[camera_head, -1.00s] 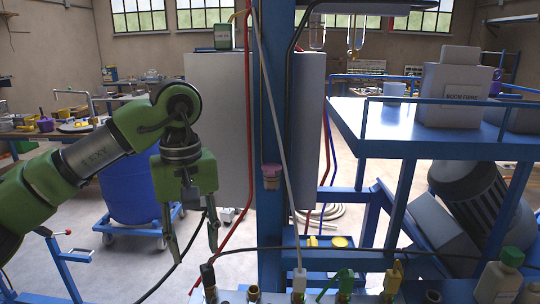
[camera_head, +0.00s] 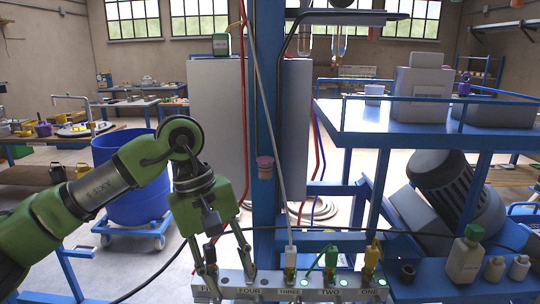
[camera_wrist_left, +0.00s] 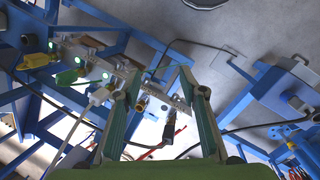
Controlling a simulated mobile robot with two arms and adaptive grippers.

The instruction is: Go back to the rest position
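My left gripper (camera_head: 224,272) points down at the left end of a white valve strip (camera_head: 312,293) in the head view. Its two fingers are spread apart, with nothing held between them. They overlap the strip's left part in the picture; contact is not clear. In the left wrist view the open fingers (camera_wrist_left: 160,78) frame a black connector (camera_wrist_left: 169,131) and a brass fitting (camera_wrist_left: 142,103), both apart from the fingers. The black connector also shows at the strip's left end (camera_head: 210,253) in the head view. My right gripper is not in view.
White, green and yellow plugs (camera_head: 371,255) sit on the strip, labelled ONE to FOUR where readable. A blue post (camera_head: 266,120) rises behind it. A blue drum (camera_head: 130,205) stands at left. Bottles (camera_head: 466,257) stand at right. A black hose (camera_head: 165,270) runs past the gripper.

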